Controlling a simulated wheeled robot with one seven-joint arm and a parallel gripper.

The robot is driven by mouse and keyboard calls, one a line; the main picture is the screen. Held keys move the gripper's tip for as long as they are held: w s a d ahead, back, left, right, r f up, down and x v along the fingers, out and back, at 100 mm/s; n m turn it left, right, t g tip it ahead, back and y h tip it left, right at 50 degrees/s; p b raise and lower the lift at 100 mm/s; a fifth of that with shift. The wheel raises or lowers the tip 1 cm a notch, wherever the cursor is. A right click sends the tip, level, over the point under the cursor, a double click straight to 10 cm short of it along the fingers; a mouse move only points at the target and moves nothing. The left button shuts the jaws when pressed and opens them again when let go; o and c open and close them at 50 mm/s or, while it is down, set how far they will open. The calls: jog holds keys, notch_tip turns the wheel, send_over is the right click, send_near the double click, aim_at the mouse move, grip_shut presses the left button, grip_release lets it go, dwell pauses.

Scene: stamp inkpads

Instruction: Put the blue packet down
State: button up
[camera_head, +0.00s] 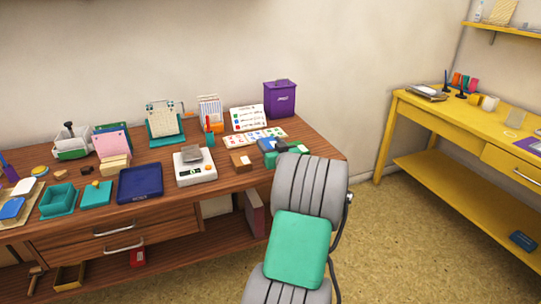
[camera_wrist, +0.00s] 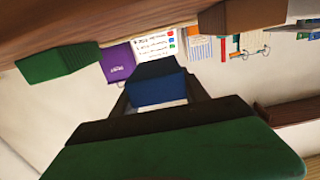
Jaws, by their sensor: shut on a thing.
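The blue packet (camera_wrist: 157,91) is between the fingers of my gripper (camera_wrist: 158,102) in the wrist view, which looks upside down. My gripper is shut on it. In the head view the blue packet (camera_head: 267,144) shows over the right part of the wooden desk (camera_head: 331,149), with my gripper (camera_head: 279,146) just to its right. Part of the packet is hidden by the fingers. I cannot tell whether it touches the desk top.
A green block (camera_wrist: 57,62) and a brown box (camera_wrist: 240,18) stand on either side. A white scale (camera_head: 195,170), a sheet of stamps (camera_head: 255,137) and a purple bin (camera_head: 280,98) are nearby. The desk's right end has bare wood.

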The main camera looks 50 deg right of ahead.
jog(key=shift+w+d+f, duration=0.15)
jog(key=shift+d+f, duration=0.15)
jog(key=shift+f, duration=0.05)
jog(key=shift+w+d+f+b, duration=0.2)
jog(key=shift+f+b, duration=0.2)
jog(key=shift+f, duration=0.55)
jog(key=shift+w+d+f+b, duration=0.15)
jog(key=shift+f+b, duration=0.25)
jog(key=shift+f, duration=0.5)
jog(key=shift+s, duration=0.1)
jog(key=shift+f+b, duration=0.25)
jog(key=shift+b, duration=0.1)
jog(key=o, duration=1.4)
jog(key=shift+r+p, duration=0.1)
jog(key=shift+p, duration=0.2)
